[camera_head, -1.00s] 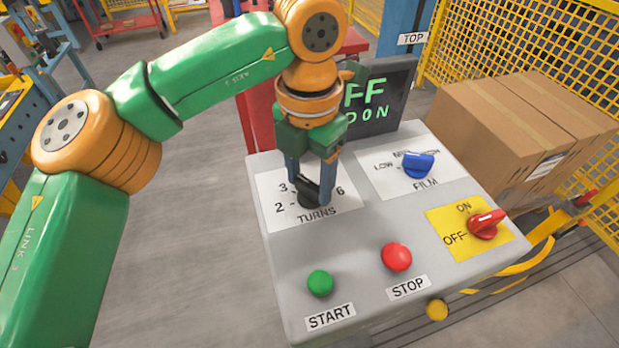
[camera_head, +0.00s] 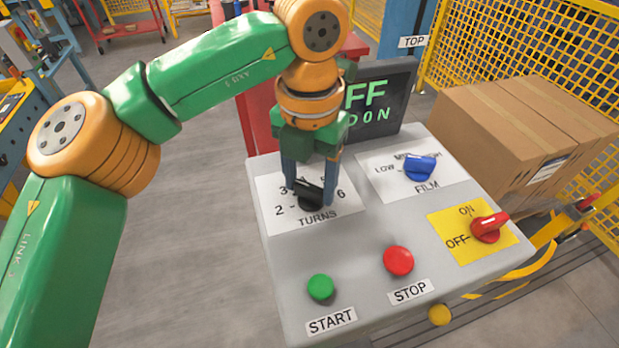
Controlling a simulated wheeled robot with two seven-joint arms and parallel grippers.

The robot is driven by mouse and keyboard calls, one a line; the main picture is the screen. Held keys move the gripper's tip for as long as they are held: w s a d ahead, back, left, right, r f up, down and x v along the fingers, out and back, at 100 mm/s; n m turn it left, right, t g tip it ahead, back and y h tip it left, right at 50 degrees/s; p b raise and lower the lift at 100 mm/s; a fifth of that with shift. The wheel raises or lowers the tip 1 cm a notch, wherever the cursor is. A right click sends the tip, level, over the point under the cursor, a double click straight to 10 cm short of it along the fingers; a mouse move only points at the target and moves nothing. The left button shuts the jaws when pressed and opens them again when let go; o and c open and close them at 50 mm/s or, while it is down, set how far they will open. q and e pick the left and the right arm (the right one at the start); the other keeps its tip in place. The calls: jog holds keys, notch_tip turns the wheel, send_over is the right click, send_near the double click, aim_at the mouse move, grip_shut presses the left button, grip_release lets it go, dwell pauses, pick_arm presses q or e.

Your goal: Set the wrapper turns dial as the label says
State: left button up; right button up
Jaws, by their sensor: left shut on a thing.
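The black turns dial (camera_head: 309,198) sits on a white scale plate (camera_head: 335,209) marked TURNS, on the grey control panel (camera_head: 285,260). The numbers 2, 3 and 6 can be read; those between are mostly hidden behind my gripper. My left gripper (camera_head: 308,194) comes down from above and is shut on the dial, with a finger on each side. The dial's pointer direction is hard to make out between the fingers. The label giving the setting cannot be read here; a box face (camera_head: 545,170) bears a small white label. My right gripper is not in view.
A blue FILM knob (camera_head: 419,168) stands right of the dial. A red ON/OFF switch (camera_head: 490,228), a red STOP button (camera_head: 398,260) and a green START button (camera_head: 320,287) are nearer. A dark display (camera_head: 385,95), partly hidden by my arm, stands behind. Yellow fencing (camera_head: 520,50) is beyond.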

aim_at(310, 186)
pick_arm(q)
jog(key=o, duration=1.4)
jog(key=shift+c, duration=0.2)
notch_tip(310, 186, up, 7)
jog(key=shift+r+p, duration=0.15)
jog(key=shift+p, duration=0.6)
